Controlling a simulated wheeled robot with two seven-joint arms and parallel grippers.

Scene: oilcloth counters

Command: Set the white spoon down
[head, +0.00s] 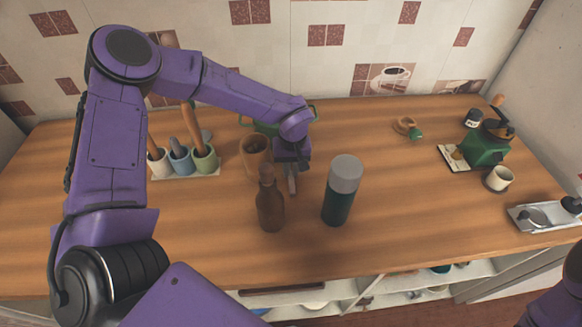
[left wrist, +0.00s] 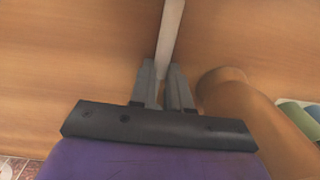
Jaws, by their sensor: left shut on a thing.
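My left gripper (head: 292,184) points down over the middle of the wooden counter (head: 410,205), between a brown cup and a flask. In the left wrist view the same gripper (left wrist: 166,86) is shut on the white spoon (left wrist: 171,35). A pale, straight length of the spoon runs up from between the fingers to the top edge of that view. Its far end is out of frame, and I cannot tell whether it touches the counter. In the head view I cannot make out the spoon clearly. My right gripper is not in view.
The brown cup (head: 252,158) stands just left of the gripper. Utensil cups (head: 204,160) are at the left, a green grinder (head: 484,150) at the right. Counter right of the flask is clear.

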